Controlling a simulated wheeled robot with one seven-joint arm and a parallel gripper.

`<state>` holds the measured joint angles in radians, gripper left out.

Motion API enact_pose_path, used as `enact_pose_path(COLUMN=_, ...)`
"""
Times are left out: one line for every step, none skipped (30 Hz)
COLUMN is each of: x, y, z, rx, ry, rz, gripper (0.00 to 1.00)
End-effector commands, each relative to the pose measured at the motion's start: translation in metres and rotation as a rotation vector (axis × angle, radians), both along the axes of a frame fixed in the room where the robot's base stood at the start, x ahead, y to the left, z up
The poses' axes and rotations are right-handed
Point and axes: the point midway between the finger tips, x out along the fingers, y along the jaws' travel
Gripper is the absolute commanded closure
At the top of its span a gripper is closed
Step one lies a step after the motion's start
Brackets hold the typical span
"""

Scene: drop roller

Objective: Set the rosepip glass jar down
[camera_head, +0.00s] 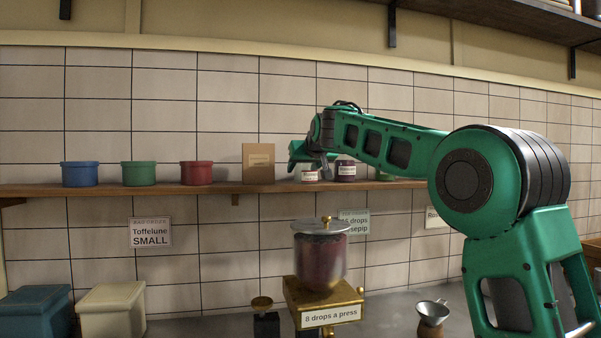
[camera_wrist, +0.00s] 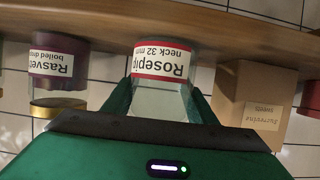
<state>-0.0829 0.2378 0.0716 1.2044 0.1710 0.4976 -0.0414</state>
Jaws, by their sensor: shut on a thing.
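The rosepip glass jar (camera_wrist: 160,104) is clear, with a red-edged white label reading "Rosepip, neck 32 mm". My gripper (camera_wrist: 161,88) is shut on it, one finger on each side. In the head view the jar (camera_head: 310,176) is at the wooden shelf (camera_head: 215,189), below my gripper (camera_head: 304,160). Its base is close to the shelf, but I cannot tell whether it touches. The wrist view is upside down, with the shelf (camera_wrist: 160,22) at the top.
A dark jar with a gold lid (camera_wrist: 58,80) stands beside the rosepip jar; a cardboard box (camera_head: 258,163) is on its other side. Red (camera_head: 196,174), green (camera_head: 138,174) and blue (camera_head: 80,175) pots stand farther left. A dispenser (camera_head: 320,262) stands below on the counter.

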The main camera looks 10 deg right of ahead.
Motion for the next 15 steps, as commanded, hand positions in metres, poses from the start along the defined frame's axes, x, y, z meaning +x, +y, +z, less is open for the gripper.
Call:
enact_pose_path(x=0.0, y=0.0, z=0.0005, rx=0.0, ry=-0.001, rz=0.0, gripper=0.76)
enact_pose_path(x=-0.0001, y=0.0, z=0.0001, rx=0.0, ry=-0.001, rz=0.0, gripper=0.76)
enact_pose_path(x=0.0, y=0.0, z=-0.0009, rx=0.0, ry=0.0, rz=0.0, gripper=0.76)
enact_pose_path(x=0.0, y=0.0001, z=-0.0015, rx=0.0, ry=0.001, rz=0.0, gripper=0.43)
enact_pose_path(x=0.0001, y=0.0, z=-0.0014, rx=0.0, ry=0.001, rz=0.0, gripper=0.36)
enact_pose_path(x=0.0001, y=0.0001, z=-0.0013, rx=0.0, ry=0.001, rz=0.0, gripper=0.29)
enact_pose_path(x=0.0001, y=0.0001, z=-0.0013, rx=0.0, ry=0.001, rz=0.0, gripper=0.29)
enact_pose_path(x=0.0001, y=0.0001, z=-0.0013, rx=0.0, ry=0.001, rz=0.0, gripper=0.29)
enact_pose_path(x=0.0001, y=0.0001, z=-0.0013, rx=0.0, ry=0.001, rz=0.0, gripper=0.29)
enact_pose_path(x=0.0001, y=0.0001, z=-0.0013, rx=0.0, ry=0.001, rz=0.0, gripper=0.29)
enact_pose_path(x=0.0001, y=0.0001, z=-0.0013, rx=0.0, ry=0.001, rz=0.0, gripper=0.29)
enact_pose_path(x=0.0001, y=0.0001, z=-0.0013, rx=0.0, ry=0.001, rz=0.0, gripper=0.29)
enact_pose_path(x=0.0001, y=0.0001, z=-0.0012, rx=0.0, ry=0.001, rz=0.0, gripper=0.29)
enact_pose_path(x=0.0001, y=0.0001, z=-0.0011, rx=0.0, ry=0.001, rz=0.0, gripper=0.29)
enact_pose_path(x=0.0002, y=0.0001, z=-0.0004, rx=0.0, ry=0.0, rz=0.0, gripper=0.29)
